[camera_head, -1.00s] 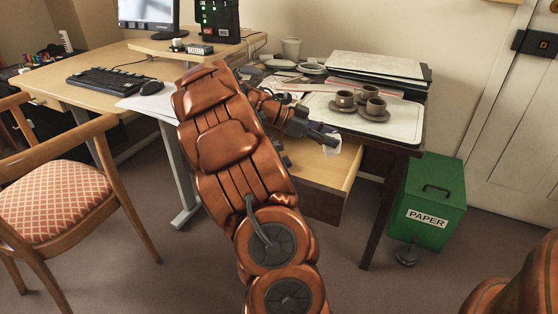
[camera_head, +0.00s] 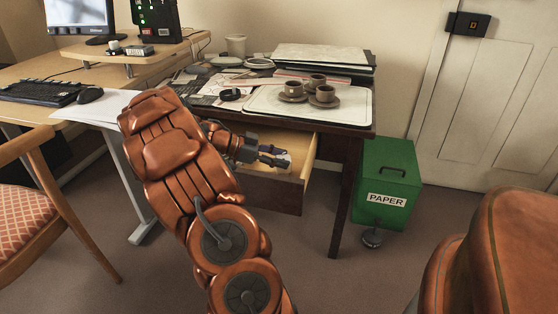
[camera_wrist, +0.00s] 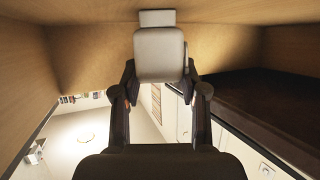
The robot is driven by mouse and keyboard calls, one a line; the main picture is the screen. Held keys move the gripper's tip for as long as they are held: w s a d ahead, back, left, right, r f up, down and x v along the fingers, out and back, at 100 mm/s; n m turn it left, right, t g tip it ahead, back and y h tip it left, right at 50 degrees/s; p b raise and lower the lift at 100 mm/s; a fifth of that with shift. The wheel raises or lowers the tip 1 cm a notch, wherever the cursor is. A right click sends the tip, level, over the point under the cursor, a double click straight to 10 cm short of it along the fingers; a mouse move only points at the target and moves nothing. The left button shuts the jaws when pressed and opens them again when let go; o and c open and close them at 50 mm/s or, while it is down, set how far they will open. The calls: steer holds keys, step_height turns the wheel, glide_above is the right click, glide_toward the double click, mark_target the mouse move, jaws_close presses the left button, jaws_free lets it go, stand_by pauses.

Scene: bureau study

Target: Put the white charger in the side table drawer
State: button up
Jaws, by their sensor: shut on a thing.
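The side table (camera_head: 344,195) is dark wood, and its drawer (camera_head: 272,192) is pulled open, with a pale wooden inside. My gripper (camera_head: 277,158) reaches into the open drawer, below the level of the table top. In the wrist view my gripper's two fingers (camera_wrist: 160,78) are closed on the white charger (camera_wrist: 160,55), a rounded block with a paler, narrower end. Pale wood drawer walls surround it in that view. In the head view the charger is mostly hidden by my gripper. I cannot tell whether it touches the drawer floor.
A white tray (camera_head: 262,105) with brown cups (camera_head: 318,82) and a stack of folders (camera_head: 325,58) lie on the table top, close above the drawer. A green paper bin (camera_head: 385,180) stands to the right. A chair (camera_head: 40,210) and a desk (camera_head: 25,112) are at left.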

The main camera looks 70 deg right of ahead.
stand_by(0.3)
steer(key=o, duration=1.2)
steer(key=shift+c, duration=0.2)
steer(key=shift+w+a+r, duration=0.1)
steer(key=shift+r, duration=0.1)
steer(key=shift+p+v, duration=0.95)
steer(key=shift+v, duration=2.6)
